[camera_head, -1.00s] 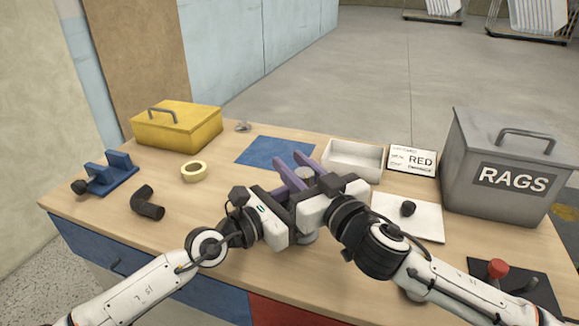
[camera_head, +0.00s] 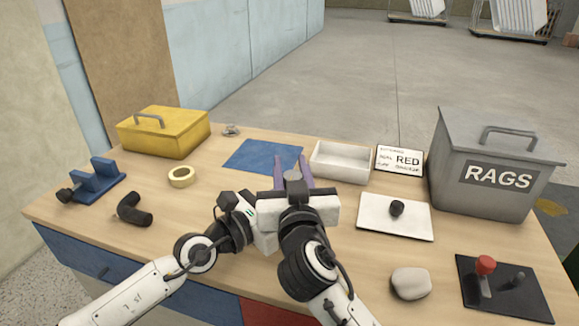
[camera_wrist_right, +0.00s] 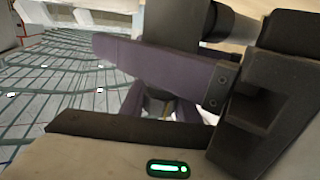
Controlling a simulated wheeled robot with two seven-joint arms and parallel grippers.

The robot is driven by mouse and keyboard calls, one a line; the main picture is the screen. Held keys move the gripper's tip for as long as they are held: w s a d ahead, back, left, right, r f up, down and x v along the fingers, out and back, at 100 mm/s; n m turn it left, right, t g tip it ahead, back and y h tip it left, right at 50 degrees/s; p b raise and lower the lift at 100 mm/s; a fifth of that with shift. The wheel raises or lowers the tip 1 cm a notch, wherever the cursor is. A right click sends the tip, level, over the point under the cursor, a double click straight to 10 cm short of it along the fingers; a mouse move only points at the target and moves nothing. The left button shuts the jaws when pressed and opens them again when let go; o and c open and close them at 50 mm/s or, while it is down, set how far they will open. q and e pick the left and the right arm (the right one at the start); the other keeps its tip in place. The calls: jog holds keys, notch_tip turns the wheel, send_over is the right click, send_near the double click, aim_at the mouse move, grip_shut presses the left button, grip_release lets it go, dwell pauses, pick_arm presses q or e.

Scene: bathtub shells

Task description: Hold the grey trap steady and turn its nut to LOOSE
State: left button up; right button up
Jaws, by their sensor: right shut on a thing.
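The grey trap (camera_head: 293,176) stands near the middle of the bench, mostly hidden by my grippers; only its round grey top shows in the head view. My right gripper (camera_head: 292,168) is shut on it, with a purple finger on either side of the top. In the right wrist view, a purple finger lies beside a dark grey cylindrical part (camera_wrist_right: 178,22). I cannot tell nut from body, and no LOOSE mark is readable. My left gripper (camera_head: 262,228) is close in from the left, lower down; its fingertips are hidden in the head view.
A blue mat (camera_head: 262,157) and white tray (camera_head: 340,162) lie behind. A RAGS bin (camera_head: 490,200), RED card (camera_head: 400,160) and white plate (camera_head: 380,222) are right. A yellow toolbox (camera_head: 165,138), tape roll (camera_head: 182,177), black elbow (camera_head: 133,212) and blue fixture (camera_head: 92,183) are left.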

jog(key=shift+w+r, duration=0.1)
jog(key=shift+r, duration=0.1)
jog(key=o, duration=1.1)
jog(key=shift+c, duration=0.2)
jog(key=shift+f, duration=0.1)
jog(key=s, duration=0.7)
jog(key=shift+s+d, duration=0.3)
jog(key=shift+s, duration=0.05)
